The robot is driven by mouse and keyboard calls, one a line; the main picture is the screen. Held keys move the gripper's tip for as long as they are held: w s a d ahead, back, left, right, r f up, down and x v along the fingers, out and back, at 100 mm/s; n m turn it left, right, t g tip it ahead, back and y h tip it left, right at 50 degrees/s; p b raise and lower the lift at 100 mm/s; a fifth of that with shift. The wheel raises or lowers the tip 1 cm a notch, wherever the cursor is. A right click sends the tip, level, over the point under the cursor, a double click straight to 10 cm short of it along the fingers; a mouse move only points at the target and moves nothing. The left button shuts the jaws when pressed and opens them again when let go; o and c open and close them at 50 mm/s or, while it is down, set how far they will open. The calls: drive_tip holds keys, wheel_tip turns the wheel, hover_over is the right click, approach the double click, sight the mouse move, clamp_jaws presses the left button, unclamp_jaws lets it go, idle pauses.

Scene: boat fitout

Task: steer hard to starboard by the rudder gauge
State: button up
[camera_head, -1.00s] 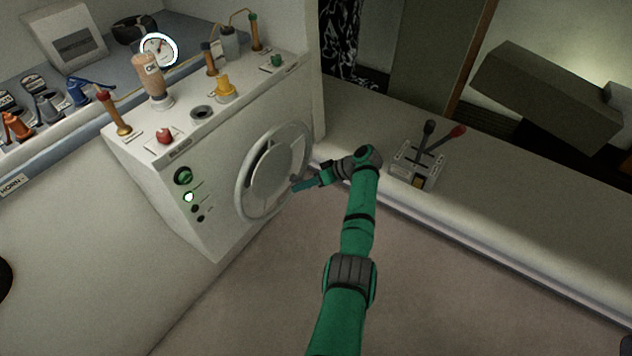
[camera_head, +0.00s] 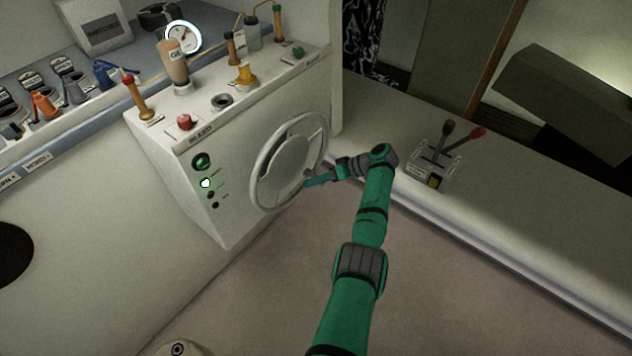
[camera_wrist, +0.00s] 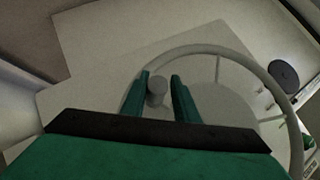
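The white steering wheel (camera_head: 264,184) stands on the front of the white console. Its rim (camera_wrist: 268,80) and a grey knob (camera_wrist: 157,86) show in the wrist view. My gripper (camera_head: 307,183) is at the wheel's lower right rim. In the wrist view my gripper's fingers (camera_wrist: 161,82) stand apart on either side of the knob, with a visible gap on the right; whether the left finger touches it I cannot tell. A round dial with a bright white rim (camera_head: 183,37), likely the rudder gauge, stands behind the console; its reading is too small to tell.
The console top carries a red button (camera_head: 184,121), a yellow fitting (camera_head: 245,75), a bottle (camera_head: 173,62) and upright levers (camera_head: 135,97). A twin-lever throttle box (camera_head: 432,165) sits on the ledge to the right. The floor (camera_head: 260,270) before the console is clear.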

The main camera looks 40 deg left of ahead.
drive_tip(key=shift+a+r, duration=0.1)
drive_tip(key=shift+a, duration=0.1)
drive_tip(key=v, duration=1.1)
drive_tip(key=shift+d+f, duration=0.15)
drive_tip(key=shift+f, duration=0.1)
